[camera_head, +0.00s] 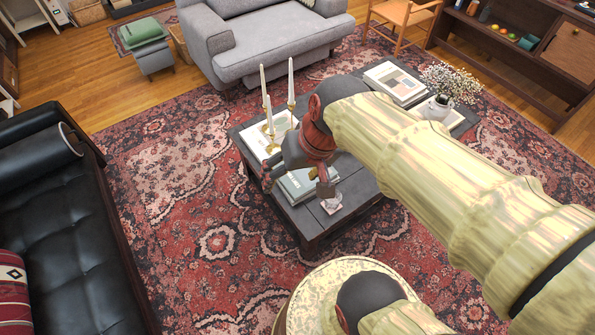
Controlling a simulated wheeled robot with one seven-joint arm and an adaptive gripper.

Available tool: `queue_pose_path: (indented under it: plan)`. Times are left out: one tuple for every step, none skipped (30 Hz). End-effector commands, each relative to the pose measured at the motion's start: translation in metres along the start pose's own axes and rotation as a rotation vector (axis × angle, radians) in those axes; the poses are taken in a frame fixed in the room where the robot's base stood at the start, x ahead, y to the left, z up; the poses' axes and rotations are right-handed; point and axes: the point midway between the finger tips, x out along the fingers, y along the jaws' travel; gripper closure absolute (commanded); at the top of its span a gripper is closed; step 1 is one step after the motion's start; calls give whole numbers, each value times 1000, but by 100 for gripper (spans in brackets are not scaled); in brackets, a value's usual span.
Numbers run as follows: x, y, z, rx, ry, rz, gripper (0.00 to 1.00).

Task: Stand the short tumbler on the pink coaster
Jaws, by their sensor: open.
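My gripper (297,181) is open above the near part of the dark coffee table (310,220), its fingers spread and pointing down. A small pale pinkish-white item (331,204) lies on the tabletop near its front corner, just below and right of the right-hand finger. It may be the pink coaster, but it is too small to tell. I cannot make out the short tumbler; my gripper and arm hide part of the table. Nothing shows clearly between the fingers.
Books (298,186) lie under my gripper. Gold candlesticks with white candles (291,80) stand behind it on the left. A vase of white flowers (440,100) and a large book (395,82) are at the table's far right. A grey sofa (265,45) stands behind; a black sofa (65,220) is left.

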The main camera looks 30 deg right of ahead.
Motion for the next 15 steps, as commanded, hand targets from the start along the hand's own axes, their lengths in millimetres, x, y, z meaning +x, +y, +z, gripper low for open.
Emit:
queue_pose_path:
  plan:
    - [-14, -4, 5, -80, 51, 23, 28]
    - [-21, -5, 7, -120, 77, 38, 28]
    - [-29, -5, 9, -164, 108, 54, 28]
    - [-34, -4, 10, -191, 127, 66, 28]
    - [-38, -4, 11, -214, 145, 75, 28]
    - [-43, -4, 12, -237, 162, 85, 28]
    - [-46, -4, 12, -252, 174, 90, 28]
    - [-48, -4, 13, -261, 182, 94, 28]
    - [-49, -3, 13, -270, 188, 99, 28]
    - [-50, -3, 13, -274, 191, 101, 28]
    - [-50, -3, 13, -276, 192, 102, 28]
    - [-50, -3, 13, -276, 192, 103, 28]
    - [-50, -3, 13, -275, 192, 103, 28]
    - [-50, -3, 13, -275, 191, 103, 28]
    - [-50, -3, 13, -274, 191, 103, 28]
